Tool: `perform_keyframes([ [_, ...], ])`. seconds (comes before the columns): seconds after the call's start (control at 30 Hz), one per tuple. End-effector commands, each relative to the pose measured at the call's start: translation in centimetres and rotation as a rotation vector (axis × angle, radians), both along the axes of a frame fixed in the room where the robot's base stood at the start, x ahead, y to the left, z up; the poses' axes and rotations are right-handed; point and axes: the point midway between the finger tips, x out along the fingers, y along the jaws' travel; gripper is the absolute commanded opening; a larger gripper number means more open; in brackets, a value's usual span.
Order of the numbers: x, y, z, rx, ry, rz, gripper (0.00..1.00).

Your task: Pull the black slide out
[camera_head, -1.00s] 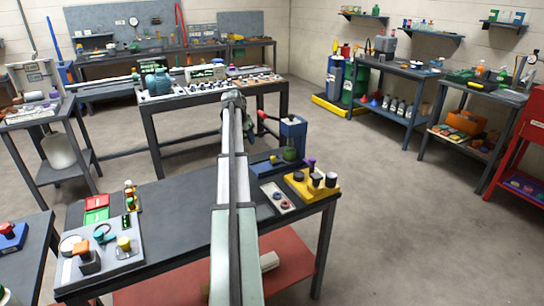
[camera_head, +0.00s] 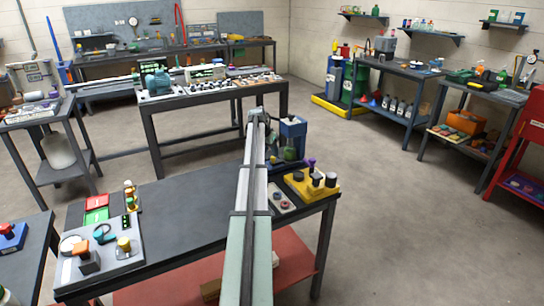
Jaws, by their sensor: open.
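My arm rises from the bottom of the head view and ends over the far edge of the near workbench (camera_head: 185,195). My gripper is not visible; the upper end of my arm hides whatever is behind it. I cannot pick out the black slide with certainty. A blue press-like device (camera_head: 293,128) stands on the bench just right of my arm's upper end, partly covered by it. A grey panel (camera_head: 100,247) with a gauge, coloured knobs and a teal ring is at the left.
Red and green trays (camera_head: 96,208) lie at the bench's left side. A second bench (camera_head: 210,100) with a motor and small parts stands behind. Dark bench top between the left panel and my arm is bare. Open floor lies to the right.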

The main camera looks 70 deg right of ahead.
Motion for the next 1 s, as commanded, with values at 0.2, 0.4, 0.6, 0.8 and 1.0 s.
perform_keyframes([
  [0.2,-0.3,-1.0,-2.6,0.001,0.000,0.000,0.52],
  [0.4,-0.5,-1.3,-3.5,0.000,-0.001,0.000,0.52],
  [0.6,-0.5,-1.4,-3.6,0.000,-0.001,0.000,0.52],
  [0.8,-0.5,-1.4,-3.6,0.000,-0.001,0.000,0.44],
  [1.0,-0.5,-1.4,-3.6,0.000,-0.001,0.000,0.24],
])
